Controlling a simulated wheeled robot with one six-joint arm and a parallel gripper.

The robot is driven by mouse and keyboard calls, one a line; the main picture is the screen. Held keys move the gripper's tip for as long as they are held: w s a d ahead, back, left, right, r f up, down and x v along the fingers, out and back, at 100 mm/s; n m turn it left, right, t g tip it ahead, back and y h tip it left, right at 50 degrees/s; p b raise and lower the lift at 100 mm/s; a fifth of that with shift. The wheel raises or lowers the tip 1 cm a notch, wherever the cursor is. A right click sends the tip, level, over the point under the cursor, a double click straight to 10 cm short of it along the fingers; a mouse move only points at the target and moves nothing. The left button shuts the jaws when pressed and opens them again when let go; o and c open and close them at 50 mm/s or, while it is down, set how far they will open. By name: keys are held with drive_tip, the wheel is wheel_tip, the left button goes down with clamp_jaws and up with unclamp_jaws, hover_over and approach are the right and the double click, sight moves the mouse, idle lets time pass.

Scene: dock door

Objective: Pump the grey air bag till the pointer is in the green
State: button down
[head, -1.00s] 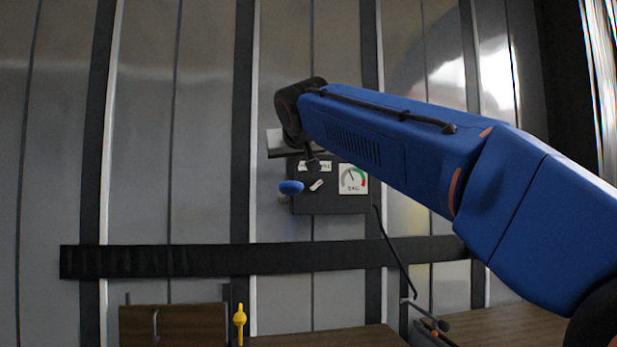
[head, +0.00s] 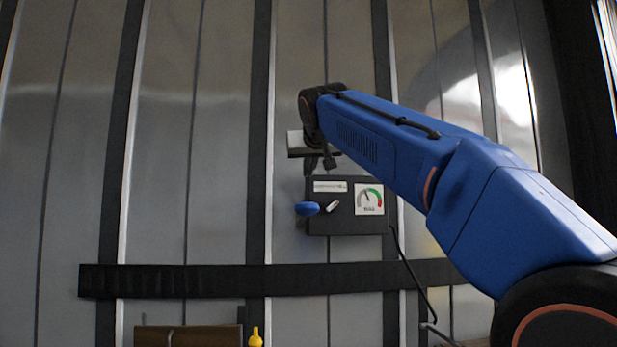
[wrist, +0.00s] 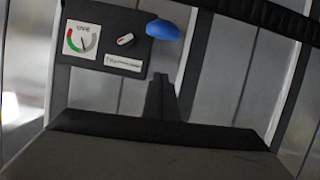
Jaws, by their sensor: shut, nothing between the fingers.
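A dark pump box (head: 345,225) is mounted on the ribbed metal wall, with a blue knob (head: 307,209) at its left edge, a small pale switch (head: 333,206) and a round-scale gauge (head: 369,199). The gauge pointer leans up and left, in the pale part, left of the green. The wrist view shows the gauge (wrist: 80,40) and blue knob (wrist: 163,30) upside down. My gripper (head: 328,163) is shut and empty, just above the box's top edge; its fingers (wrist: 162,84) end short of the blue knob in the wrist picture. I cannot pick out the grey air bag.
A black strap (head: 230,281) runs across the wall below the box. A black hose (head: 410,270) hangs from the box's right side. A brown box (head: 185,336) and a yellow-topped piece (head: 255,338) show at the bottom edge.

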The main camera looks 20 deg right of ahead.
hover_over(303, 214)
drive_tip(key=f, duration=0.1)
drive_tip(key=s+f, duration=0.1)
drive_tip(key=shift+d+f, duration=0.2)
drive_tip(key=shift+f, duration=0.15)
drive_tip(key=shift+w+f, duration=0.2)
drive_tip(key=shift+f, duration=0.1)
drive_tip(key=shift+s+d+f, duration=0.1)
drive_tip(key=shift+s+f, duration=0.05)
drive_tip(key=shift+f, duration=0.7)
drive_tip(key=shift+s+f, duration=0.15)
drive_tip(key=shift+f, duration=0.7)
